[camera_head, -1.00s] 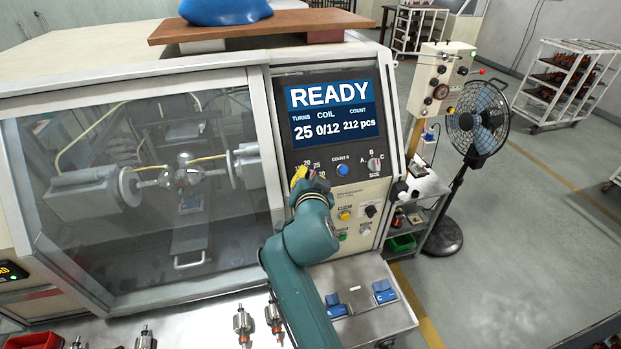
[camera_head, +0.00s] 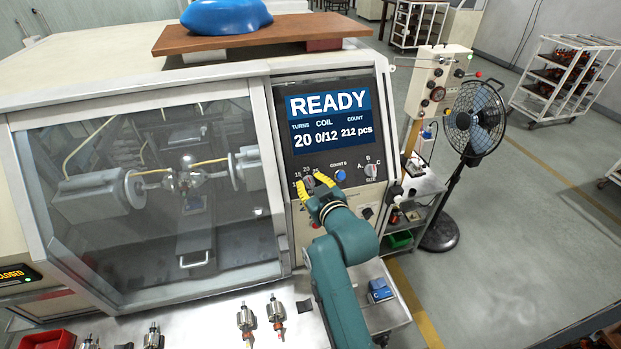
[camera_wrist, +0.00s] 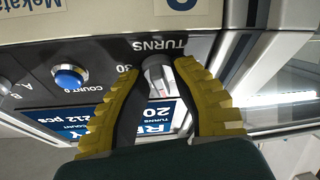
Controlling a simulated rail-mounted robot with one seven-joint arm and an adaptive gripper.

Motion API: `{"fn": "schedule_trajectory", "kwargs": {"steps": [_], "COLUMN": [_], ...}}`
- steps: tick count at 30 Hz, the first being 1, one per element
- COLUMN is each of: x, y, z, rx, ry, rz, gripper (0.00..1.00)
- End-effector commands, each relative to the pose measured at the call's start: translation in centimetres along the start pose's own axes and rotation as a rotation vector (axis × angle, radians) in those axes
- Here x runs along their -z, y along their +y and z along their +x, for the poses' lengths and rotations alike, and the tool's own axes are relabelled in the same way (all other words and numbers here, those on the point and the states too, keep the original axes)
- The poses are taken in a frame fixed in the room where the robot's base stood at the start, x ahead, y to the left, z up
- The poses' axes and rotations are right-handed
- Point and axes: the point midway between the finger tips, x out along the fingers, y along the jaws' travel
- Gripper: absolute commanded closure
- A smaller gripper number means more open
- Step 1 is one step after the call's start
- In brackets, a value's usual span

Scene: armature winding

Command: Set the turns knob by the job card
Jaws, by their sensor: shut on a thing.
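The turns knob (camera_head: 309,184) is a small grey knob on the machine's panel, under the display. In the wrist view the knob (camera_wrist: 156,70) sits between my yellow-padded fingers, by the "TURNS" lettering. My gripper (camera_head: 313,182) is shut on it, one finger on each side; it also shows in the wrist view (camera_wrist: 157,76). The display (camera_head: 331,118) reads READY, turns 20, coil 0/12, count 212 pcs. The knob's pointer is hard to make out. I cannot make out a job card in either view.
A blue count button (camera_head: 340,176) and the size knob (camera_head: 371,170) are right of the turns knob. The glass winding cover (camera_head: 150,215) is at left. Armatures (camera_head: 275,312) lie on the front ledge. A fan (camera_head: 473,120) stands at right.

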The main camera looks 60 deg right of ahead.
Motion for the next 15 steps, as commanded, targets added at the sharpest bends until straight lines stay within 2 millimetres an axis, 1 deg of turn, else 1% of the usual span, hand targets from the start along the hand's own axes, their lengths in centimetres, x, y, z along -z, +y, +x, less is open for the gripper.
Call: {"fn": "schedule_trajectory", "kwargs": {"steps": [9,15], "x": [-0.53,-0.58], "y": [0.00,-0.04], "z": [0.12,0.15], "rx": [0.107,0.158], "ry": [-0.007,-0.008], "rz": [-0.253,-0.372], "gripper": [1.00,1.00]}}
